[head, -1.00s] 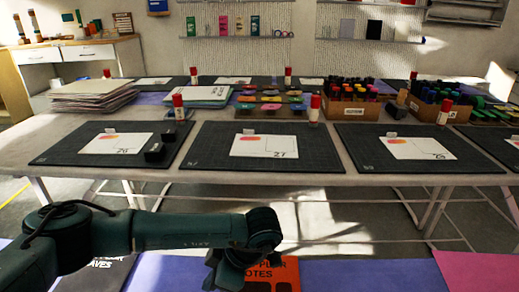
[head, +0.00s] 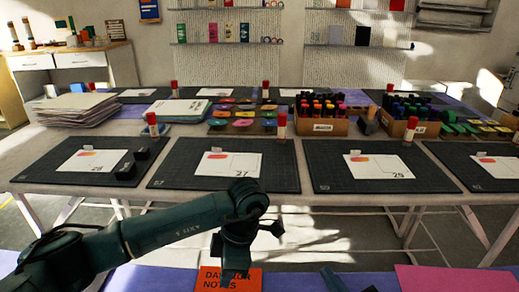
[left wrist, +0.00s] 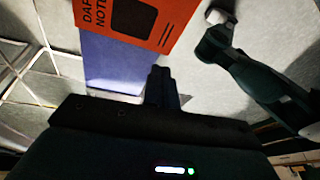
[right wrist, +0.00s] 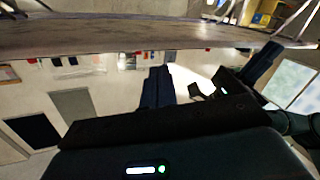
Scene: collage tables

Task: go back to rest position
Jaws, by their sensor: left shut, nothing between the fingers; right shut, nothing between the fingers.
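My left arm comes in from the left in the head view and bends down at its wrist; its gripper (head: 235,268) hangs over the near table, in front of an orange notes cover. In the left wrist view the fingers (left wrist: 162,78) are together with nothing between them. In the right wrist view my right gripper's fingers (right wrist: 157,78) are together and empty, clear of any surface. In the head view only a dark piece, seemingly of my right gripper (head: 332,279), shows at the bottom edge.
The orange cover (head: 215,282) and a pink sheet (head: 460,279) lie on the near table. Beyond a gap stands a long table with dark cutting mats (head: 290,178), white cards (head: 228,165), red-capped glue sticks (head: 281,126), marker boxes (head: 319,126) and a paper stack (head: 75,110).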

